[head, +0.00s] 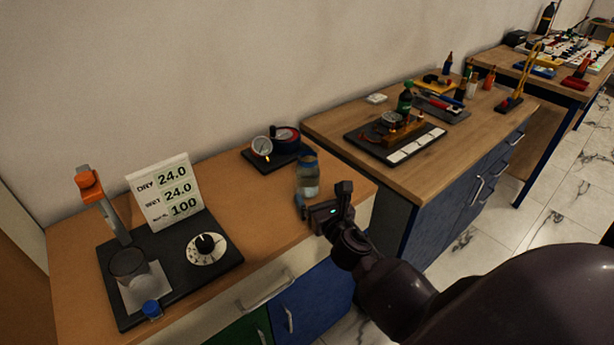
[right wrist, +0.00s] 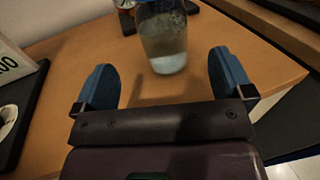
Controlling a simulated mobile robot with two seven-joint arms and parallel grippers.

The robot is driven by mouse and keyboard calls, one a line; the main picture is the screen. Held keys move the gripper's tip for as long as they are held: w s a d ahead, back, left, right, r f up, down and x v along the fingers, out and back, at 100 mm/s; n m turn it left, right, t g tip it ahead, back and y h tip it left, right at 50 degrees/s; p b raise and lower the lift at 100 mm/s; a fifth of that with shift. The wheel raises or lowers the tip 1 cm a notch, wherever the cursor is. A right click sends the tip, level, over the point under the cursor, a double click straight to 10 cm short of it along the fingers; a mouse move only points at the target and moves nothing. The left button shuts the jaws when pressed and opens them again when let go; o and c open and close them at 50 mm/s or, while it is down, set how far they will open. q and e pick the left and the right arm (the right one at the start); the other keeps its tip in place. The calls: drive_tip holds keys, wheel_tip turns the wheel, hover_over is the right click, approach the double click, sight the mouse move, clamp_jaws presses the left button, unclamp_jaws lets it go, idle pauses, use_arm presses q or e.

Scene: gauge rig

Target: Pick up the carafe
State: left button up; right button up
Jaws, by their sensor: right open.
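The carafe (head: 308,178) is a clear glass vessel, partly filled with a pale liquid. It stands upright on the wooden bench near its right end. My right gripper (head: 322,200) is just in front of it, open and empty. In the right wrist view the carafe (right wrist: 163,42) stands ahead, centred between the two blue finger pads of the right gripper (right wrist: 162,66). A gap shows on either side, and the carafe's top is cut off there. My left gripper is in neither view.
A gauge on a dark base (head: 272,147) stands close behind the carafe. At left, a black board (head: 180,281) holds a dial, a glass beaker and an orange-topped post by a number card (head: 165,192). A second bench (head: 446,165) with tools stands right.

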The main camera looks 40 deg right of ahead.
sight(312, 181)
drive_tip(key=shift+d+x, duration=0.1)
drive_tip(key=shift+x, duration=2.1)
drive_tip(key=shift+d+x, duration=0.15)
drive_tip(key=shift+x, duration=2)
drive_tip(key=c, duration=1.2)
